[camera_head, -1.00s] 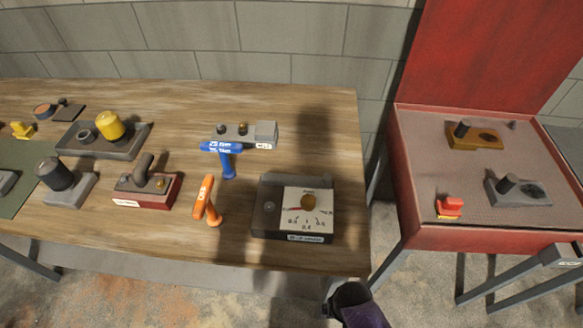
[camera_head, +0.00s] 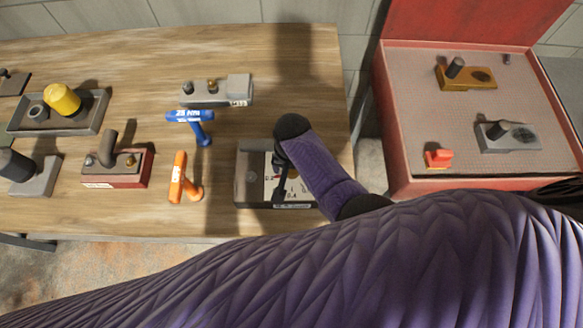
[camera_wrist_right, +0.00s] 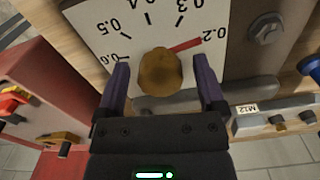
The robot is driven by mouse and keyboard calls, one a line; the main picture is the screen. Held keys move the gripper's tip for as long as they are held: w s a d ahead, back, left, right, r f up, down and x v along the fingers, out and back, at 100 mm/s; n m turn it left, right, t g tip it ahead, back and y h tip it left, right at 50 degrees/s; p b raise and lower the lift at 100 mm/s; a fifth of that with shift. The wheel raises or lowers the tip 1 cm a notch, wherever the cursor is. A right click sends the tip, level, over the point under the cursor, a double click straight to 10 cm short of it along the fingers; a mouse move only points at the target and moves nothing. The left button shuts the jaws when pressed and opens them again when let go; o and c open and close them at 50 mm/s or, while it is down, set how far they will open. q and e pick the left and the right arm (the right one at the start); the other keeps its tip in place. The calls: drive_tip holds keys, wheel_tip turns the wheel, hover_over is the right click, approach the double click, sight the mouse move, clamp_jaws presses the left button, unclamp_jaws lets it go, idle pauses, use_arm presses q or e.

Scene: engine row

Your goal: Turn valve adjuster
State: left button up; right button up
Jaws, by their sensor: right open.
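The valve adjuster block (camera_head: 251,178) sits at the right front of the wooden table, partly hidden by my right arm. In the right wrist view its white dial plate (camera_wrist_right: 110,18) carries a scale, a red pointer (camera_wrist_right: 186,46) near 0.2 and a round brass knob (camera_wrist_right: 160,72). My right gripper (camera_wrist_right: 162,66) is open, with one purple finger on each side of the knob; I cannot tell whether they touch it. It also shows over the dial in the head view (camera_head: 280,168). My left gripper is not in view.
A grey fitting block (camera_head: 232,90) lies behind. A red open case (camera_head: 388,120) with small parts stands to the right, past a gap.

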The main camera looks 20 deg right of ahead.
drive_tip(key=shift+f, duration=0.1)
clamp_jaws()
idle(0.3)
drive_tip(key=shift+n, duration=0.3)
drive_tip(key=n+p, duration=0.1)
drive_tip(key=n, duration=0.1)
drive_tip(key=shift+n+p, duration=0.85)
drive_tip(key=shift+n, duration=1.65)
